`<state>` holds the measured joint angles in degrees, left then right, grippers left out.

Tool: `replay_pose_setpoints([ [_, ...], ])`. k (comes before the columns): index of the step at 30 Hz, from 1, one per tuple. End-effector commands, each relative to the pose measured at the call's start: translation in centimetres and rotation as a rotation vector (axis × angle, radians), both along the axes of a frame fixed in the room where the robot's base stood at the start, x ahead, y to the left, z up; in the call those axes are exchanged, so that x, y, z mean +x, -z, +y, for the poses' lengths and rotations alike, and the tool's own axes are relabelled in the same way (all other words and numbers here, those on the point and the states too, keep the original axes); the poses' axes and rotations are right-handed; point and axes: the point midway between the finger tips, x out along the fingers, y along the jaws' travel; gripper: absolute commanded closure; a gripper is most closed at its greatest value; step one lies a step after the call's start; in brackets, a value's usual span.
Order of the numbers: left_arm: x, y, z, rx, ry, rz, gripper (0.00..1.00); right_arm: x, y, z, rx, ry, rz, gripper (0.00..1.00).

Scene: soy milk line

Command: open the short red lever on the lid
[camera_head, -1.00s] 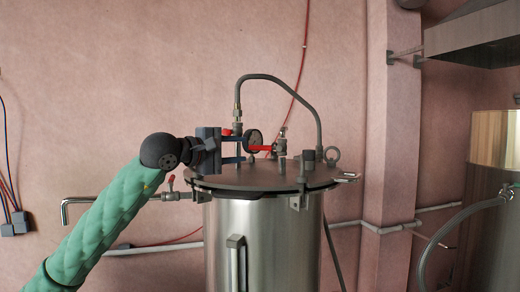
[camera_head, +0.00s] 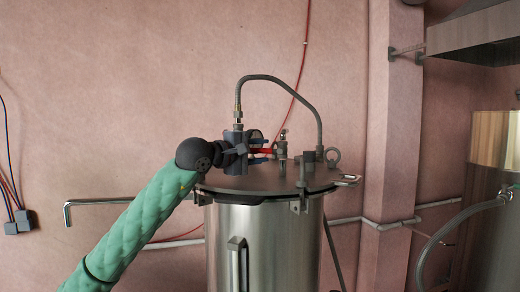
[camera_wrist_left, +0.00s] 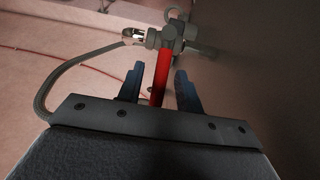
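The short red lever (camera_head: 266,151) sits on a grey valve fitting above the steel vessel's dark lid (camera_head: 270,182). In the left wrist view the lever (camera_wrist_left: 160,80) stands between my left gripper's two blue fingers (camera_wrist_left: 160,88), with a gap on each side. My left gripper (camera_head: 262,150) is open around the lever, coming in from the left over the lid. The valve fitting (camera_wrist_left: 168,38) shows at the lever's far end in the wrist view. The pressure gauge is partly hidden behind the gripper in the head view. My right gripper is not in view.
A grey hose (camera_head: 283,78) arches over the lid from a fitting beside my gripper. An eye ring (camera_head: 332,157) and clamps (camera_head: 347,181) stand at the lid's right edge. A bent pipe (camera_head: 95,202) runs at the left. A pink wall (camera_head: 120,90) is behind.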

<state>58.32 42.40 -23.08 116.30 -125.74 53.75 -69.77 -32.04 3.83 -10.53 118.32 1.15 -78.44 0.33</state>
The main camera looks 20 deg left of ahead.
Motion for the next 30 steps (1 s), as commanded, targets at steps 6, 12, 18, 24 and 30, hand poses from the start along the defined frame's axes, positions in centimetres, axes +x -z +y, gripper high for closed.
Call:
replay_pose_setpoints([
  [6, 0.27, 0.04, -0.14, 0.0, 0.0, 0.0, 0.65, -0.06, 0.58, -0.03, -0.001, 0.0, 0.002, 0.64],
  [12, 0.24, 0.05, -0.14, 0.001, 0.0, 0.001, 0.7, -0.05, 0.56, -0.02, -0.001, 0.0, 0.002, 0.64],
  [18, 0.24, 0.06, -0.15, 0.001, 0.0, 0.001, 1.0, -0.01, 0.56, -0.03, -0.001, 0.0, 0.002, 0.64],
  [24, 0.24, 0.05, -0.15, 0.003, 0.0, 0.001, 1.0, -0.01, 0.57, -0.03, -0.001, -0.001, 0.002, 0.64],
  [30, 0.23, -0.14, -0.13, 0.04, 0.0, 0.0, 1.0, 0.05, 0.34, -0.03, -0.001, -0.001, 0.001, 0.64],
])
